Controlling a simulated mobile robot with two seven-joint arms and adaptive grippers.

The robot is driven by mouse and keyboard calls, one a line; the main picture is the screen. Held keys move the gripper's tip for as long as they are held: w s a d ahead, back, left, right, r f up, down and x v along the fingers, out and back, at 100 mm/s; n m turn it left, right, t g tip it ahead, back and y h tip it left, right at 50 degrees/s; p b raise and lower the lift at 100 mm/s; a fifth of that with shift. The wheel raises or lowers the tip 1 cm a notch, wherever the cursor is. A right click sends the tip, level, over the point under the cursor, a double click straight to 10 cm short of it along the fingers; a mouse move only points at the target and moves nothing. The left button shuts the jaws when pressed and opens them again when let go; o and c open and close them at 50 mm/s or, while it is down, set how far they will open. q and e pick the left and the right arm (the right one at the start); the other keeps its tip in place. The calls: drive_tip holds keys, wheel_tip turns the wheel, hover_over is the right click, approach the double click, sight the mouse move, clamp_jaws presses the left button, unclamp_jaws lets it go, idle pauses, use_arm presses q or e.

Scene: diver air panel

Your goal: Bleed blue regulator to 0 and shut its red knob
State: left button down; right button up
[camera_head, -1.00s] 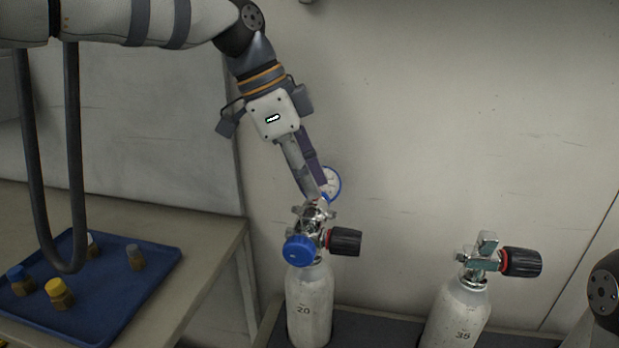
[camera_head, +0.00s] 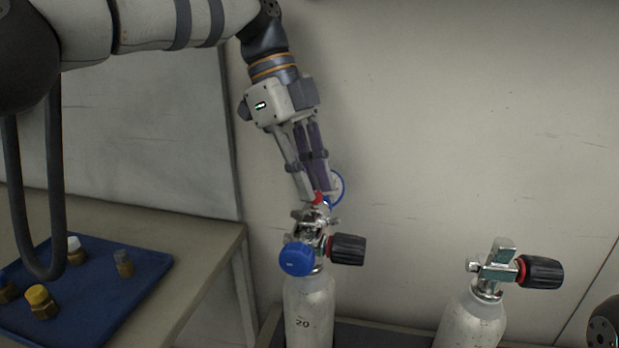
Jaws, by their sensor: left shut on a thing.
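The blue regulator (camera_head: 298,258) sits on the valve of the left cylinder (camera_head: 310,306), which is marked 20. Its small red knob (camera_head: 318,198) shows at the top, between my left fingertips. My left gripper (camera_head: 317,195) comes down from above and is shut on the red knob. A round gauge with a blue rim (camera_head: 338,187) is just behind the fingers; its face is mostly hidden and its reading cannot be made out. A black valve handwheel (camera_head: 348,249) sticks out to the right of the valve. My right gripper is not in view.
The wall is close behind.

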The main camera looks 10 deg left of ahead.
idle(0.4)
use_arm(q)
drive_tip(key=c, duration=1.5)
unclamp_jaws()
drive_tip(key=v, duration=0.7)
drive_tip(key=shift+a+r, duration=0.1)
drive_tip(key=shift+r, duration=0.1)
